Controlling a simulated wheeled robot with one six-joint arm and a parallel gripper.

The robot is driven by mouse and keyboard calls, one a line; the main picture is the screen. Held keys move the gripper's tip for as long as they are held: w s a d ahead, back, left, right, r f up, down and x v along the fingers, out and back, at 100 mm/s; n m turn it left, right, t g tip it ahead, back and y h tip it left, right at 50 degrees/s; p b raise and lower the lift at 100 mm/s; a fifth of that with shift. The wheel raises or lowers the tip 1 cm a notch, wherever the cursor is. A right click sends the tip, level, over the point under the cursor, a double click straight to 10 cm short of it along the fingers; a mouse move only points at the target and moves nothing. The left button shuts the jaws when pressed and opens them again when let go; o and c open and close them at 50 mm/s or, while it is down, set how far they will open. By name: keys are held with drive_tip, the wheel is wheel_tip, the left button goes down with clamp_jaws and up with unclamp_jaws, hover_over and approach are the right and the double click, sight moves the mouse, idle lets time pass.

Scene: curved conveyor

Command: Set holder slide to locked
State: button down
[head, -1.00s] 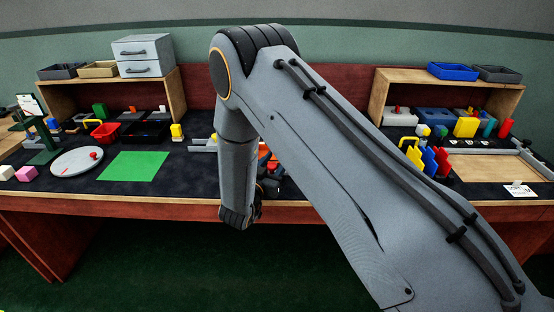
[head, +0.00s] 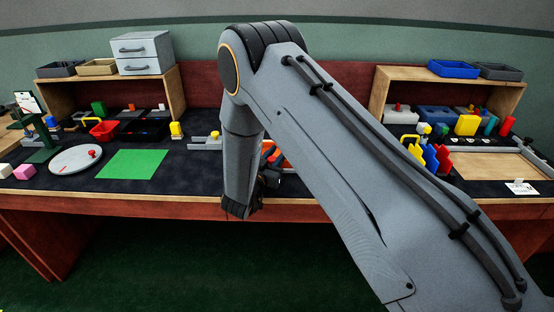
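No part in view is plainly marked as the holder slide. A grey bracket-like fixture with a yellow knob (head: 208,143) lies on the dark bench top just left of my arm; it may be the slide, but I cannot tell its position setting. My arm hangs down in front of the bench's middle, with its dark wrist low over the front edge. My gripper (head: 270,181) shows only as a small dark part behind the wrist. Its fingers are hidden, so its opening and any contact cannot be told. Orange-red parts (head: 268,148) show partly behind the arm.
A green mat (head: 137,163) and a round grey plate (head: 62,164) lie on the left. Yellow, blue and red upright parts (head: 430,156) and a wooden board (head: 492,168) are on the right. Shelves (head: 175,94) stand at the back. My arm covers the bench's middle.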

sight(272, 160)
drive_tip(key=shift+w, duration=0.55)
drive_tip(key=shift+r, duration=0.1)
drive_tip(key=c, duration=1.5)
unclamp_jaws()
drive_tip(key=shift+o, duration=0.2)
drive_tip(key=b+v, duration=0.1)
drive_tip(key=v, duration=0.6)
drive_tip(key=shift+s+a, duration=0.15)
drive_tip(key=shift+s, duration=0.1)
